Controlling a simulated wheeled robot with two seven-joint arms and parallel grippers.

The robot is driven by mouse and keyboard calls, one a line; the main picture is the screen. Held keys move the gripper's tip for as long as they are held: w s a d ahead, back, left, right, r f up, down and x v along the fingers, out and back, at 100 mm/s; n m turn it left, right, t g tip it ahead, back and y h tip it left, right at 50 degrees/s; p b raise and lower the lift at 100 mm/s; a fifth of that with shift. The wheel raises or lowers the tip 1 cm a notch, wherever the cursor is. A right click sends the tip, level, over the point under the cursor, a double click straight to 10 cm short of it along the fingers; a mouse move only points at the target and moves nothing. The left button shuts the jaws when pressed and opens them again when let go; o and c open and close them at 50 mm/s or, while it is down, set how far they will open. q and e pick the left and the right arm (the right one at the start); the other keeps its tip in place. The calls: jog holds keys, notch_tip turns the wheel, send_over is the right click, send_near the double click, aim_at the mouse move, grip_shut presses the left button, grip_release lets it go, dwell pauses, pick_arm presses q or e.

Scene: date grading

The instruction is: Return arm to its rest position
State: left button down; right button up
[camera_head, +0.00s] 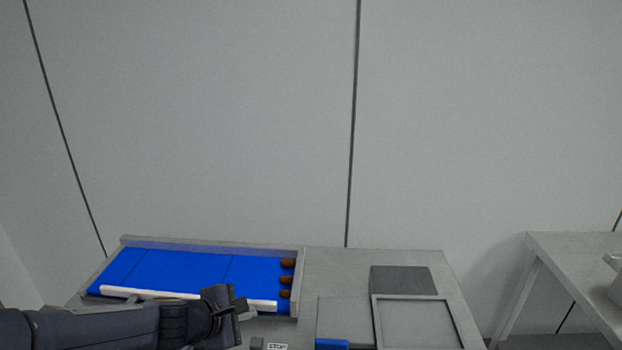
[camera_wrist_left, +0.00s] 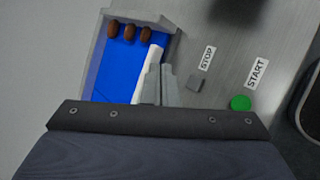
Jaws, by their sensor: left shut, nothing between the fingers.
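My left gripper (camera_head: 240,306) is shut and empty in the head view. It is over the front edge of the blue belt (camera_head: 180,268), near the right end of a white bar (camera_head: 130,292). My left arm comes in from the lower left. The gripper's fingers (camera_wrist_left: 158,84) also show in the left wrist view, beside the white bar (camera_wrist_left: 147,75). Three brown dates (camera_head: 287,280) sit in a row at the belt's right end. They also show at the top of the left wrist view (camera_wrist_left: 130,32). My right gripper is out of view.
A STOP label (camera_head: 277,346) lies in front of the belt. A green button (camera_wrist_left: 240,103) sits by a START label (camera_wrist_left: 257,73). A square grey tray (camera_head: 376,325), a dark block (camera_head: 402,279) and a blue item (camera_head: 332,344) are on the right. A side table (camera_head: 575,243) stands farther right.

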pick_arm(q)
jog(key=s+r+m+h, duration=0.2)
jog(key=s+r+m, duration=0.5)
jog(key=s, duration=0.1)
jog(key=s+a+f+m+g+y, duration=0.1)
jog(key=s+a+f+m, duration=0.1)
jog(key=s+m, duration=0.3)
jog(key=s+a+f+m+g+y, duration=0.1)
jog(key=s+m, duration=0.4)
jog(key=s, duration=0.7)
jog(key=shift+s+a+f+g+y, duration=0.3)
jog(key=shift+a+g+y, duration=0.35)
jog(key=shift+a, duration=0.6)
jog(key=shift+w, duration=0.1)
